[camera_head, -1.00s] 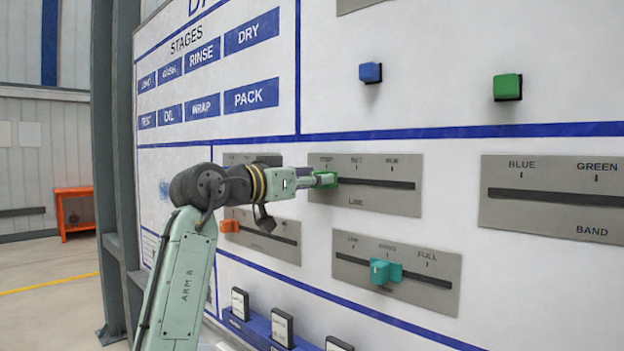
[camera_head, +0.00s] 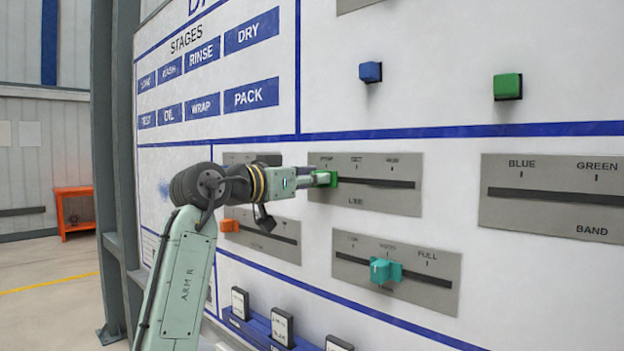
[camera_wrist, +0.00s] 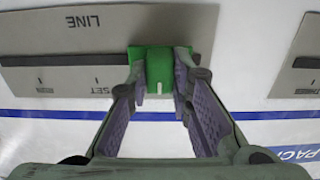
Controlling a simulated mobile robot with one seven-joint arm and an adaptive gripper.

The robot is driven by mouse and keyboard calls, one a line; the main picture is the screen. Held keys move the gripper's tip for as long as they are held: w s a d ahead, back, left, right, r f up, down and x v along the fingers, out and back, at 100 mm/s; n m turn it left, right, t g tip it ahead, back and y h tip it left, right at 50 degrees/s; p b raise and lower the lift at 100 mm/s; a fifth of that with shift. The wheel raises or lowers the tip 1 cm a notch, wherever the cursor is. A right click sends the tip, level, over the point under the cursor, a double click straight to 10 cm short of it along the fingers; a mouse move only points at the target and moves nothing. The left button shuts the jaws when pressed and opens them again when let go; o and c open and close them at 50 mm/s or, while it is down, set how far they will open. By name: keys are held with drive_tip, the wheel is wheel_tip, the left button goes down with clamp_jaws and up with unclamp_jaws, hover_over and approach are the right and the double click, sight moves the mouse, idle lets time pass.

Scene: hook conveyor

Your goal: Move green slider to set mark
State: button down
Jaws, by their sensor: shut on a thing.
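The green slider (camera_head: 334,179) sits near the left end of the slot in the grey LINE plate (camera_head: 390,205), below the leftmost mark. The SET mark (camera_head: 357,172) is the middle one, to the right of the slider. My gripper (camera_head: 325,179) is at the slider, shut on it. In the wrist view, which is turned upside down, the slider (camera_wrist: 158,66) stands between the two fingertips of my gripper (camera_wrist: 161,82). There the SET label (camera_wrist: 100,91) lies to the left of the slider, and the slot runs left from it.
A teal slider (camera_head: 384,271) is on a plate below, and an orange slider (camera_head: 230,226) is on a plate at lower left. The BAND plate (camera_head: 555,200) is at right. Blue (camera_head: 371,72) and green (camera_head: 508,87) buttons stick out above. The wall around the LINE plate is flat.

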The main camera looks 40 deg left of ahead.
drive_tip(key=d+b, duration=0.1)
drive_tip(key=d, duration=0.2)
drive_tip(key=d+b, duration=0.2)
drive_tip(key=d, duration=0.2)
drive_tip(key=shift+s+f, duration=0.1)
drive_tip(key=shift+s, duration=0.1)
drive_tip(key=shift+s+d, duration=0.1)
drive_tip(key=shift+d, duration=0.15)
drive_tip(key=c, duration=1.4)
unclamp_jaws()
drive_tip(key=shift+c, duration=0.2)
drive_tip(key=s+a, duration=0.1)
drive_tip(key=s, duration=1.1)
